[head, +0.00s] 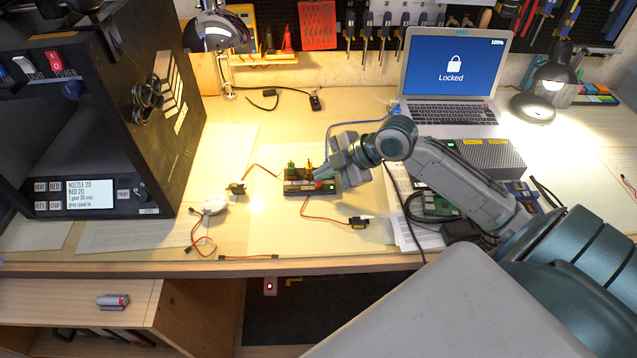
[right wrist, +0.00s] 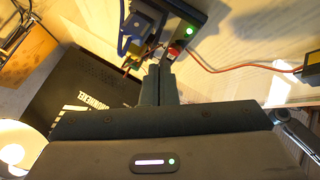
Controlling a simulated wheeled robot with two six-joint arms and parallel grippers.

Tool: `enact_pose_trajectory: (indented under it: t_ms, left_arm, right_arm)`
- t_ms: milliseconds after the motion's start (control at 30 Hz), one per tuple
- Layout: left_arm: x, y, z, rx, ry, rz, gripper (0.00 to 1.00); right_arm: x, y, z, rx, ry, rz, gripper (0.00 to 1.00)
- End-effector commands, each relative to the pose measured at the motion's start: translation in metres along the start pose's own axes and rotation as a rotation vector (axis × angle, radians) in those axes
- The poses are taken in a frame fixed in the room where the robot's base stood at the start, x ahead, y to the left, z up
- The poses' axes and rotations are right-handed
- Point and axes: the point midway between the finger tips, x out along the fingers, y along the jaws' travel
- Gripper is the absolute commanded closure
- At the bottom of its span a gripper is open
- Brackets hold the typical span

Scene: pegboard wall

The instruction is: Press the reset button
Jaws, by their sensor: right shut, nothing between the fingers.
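A small dark electronics box (head: 296,187) lies on the workbench, with a red button and a lit green light on its near right side. The red button (right wrist: 174,50) shows in the right wrist view just beyond the fingertips, beside the bright green light (right wrist: 190,31). I cannot read a reset label on it. My right gripper (head: 320,172) is over the box's right part, fingers shut and empty. In the right wrist view the closed fingertips (right wrist: 160,68) are close to the red button; I cannot tell whether they touch it. My left gripper is not in view.
A 3D printer (head: 150,110) stands at the left, a locked laptop (head: 455,65) at the back. Small servos (head: 358,222) with wires lie around the box. A grey ridged box (head: 480,158) and a green circuit board (head: 435,205) are at the right. The bench's front edge is near.

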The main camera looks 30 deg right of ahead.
Motion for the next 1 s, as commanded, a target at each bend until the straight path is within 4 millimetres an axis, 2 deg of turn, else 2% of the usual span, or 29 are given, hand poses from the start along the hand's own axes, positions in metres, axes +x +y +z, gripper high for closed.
enact_pose_trajectory:
  t_ms: [1000]
  left_arm:
    - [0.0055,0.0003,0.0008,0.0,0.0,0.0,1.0]
  right_arm:
    - [0.0062,-0.0046,0.0045,0.0,0.0,0.0,1.0]
